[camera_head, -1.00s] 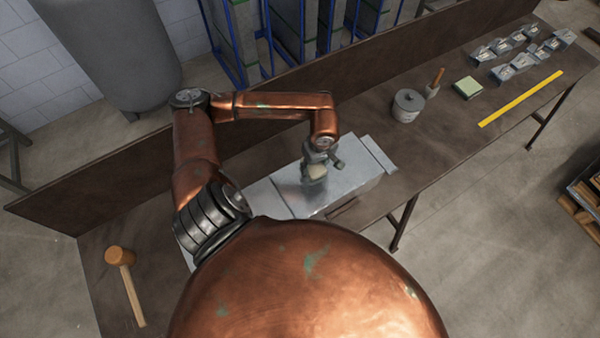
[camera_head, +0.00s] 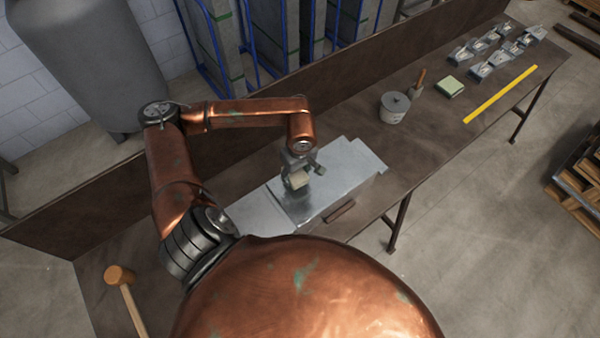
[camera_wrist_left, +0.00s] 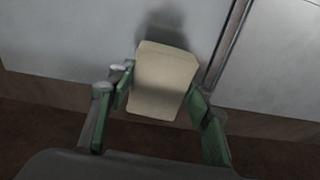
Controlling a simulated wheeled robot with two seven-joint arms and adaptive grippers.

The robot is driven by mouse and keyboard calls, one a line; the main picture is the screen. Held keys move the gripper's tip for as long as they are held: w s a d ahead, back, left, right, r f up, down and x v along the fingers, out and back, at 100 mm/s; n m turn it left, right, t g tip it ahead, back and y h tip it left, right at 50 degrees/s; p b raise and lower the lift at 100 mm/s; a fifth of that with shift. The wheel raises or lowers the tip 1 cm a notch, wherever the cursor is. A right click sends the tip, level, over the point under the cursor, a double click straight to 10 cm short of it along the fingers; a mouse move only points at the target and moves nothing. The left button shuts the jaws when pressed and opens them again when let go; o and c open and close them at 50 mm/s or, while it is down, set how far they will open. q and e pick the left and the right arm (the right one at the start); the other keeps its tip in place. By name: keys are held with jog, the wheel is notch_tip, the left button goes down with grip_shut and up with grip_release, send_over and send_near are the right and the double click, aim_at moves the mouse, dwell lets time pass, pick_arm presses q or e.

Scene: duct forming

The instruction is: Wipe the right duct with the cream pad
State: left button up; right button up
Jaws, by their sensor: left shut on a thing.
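My left gripper (camera_head: 297,176) is shut on the cream pad (camera_head: 300,181). The left wrist view shows the pad (camera_wrist_left: 165,82) between the green-lined fingers (camera_wrist_left: 160,100). The pad is at the top of the grey metal right duct (camera_head: 345,173), near its left end. A dark shadow lies on the metal beside the pad; I cannot tell whether the pad touches it. A seam divides the right duct from the left duct (camera_head: 250,213), which is partly hidden by my arm. My right gripper is not in view.
The ducts lie on a brown bench with a raised back board (camera_head: 340,68). A mallet (camera_head: 121,276) lies at the left. A lidded tin (camera_head: 394,107), a green-topped block (camera_head: 450,86), a yellow strip (camera_head: 500,94) and several small metal parts (camera_head: 495,50) are at the right.

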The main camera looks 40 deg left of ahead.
pick_arm(q)
jog(key=shift+s+r+p, duration=0.15)
jog(key=shift+r+p, duration=0.55)
jog(key=shift+r, duration=1.5)
jog(key=shift+d, duration=0.1)
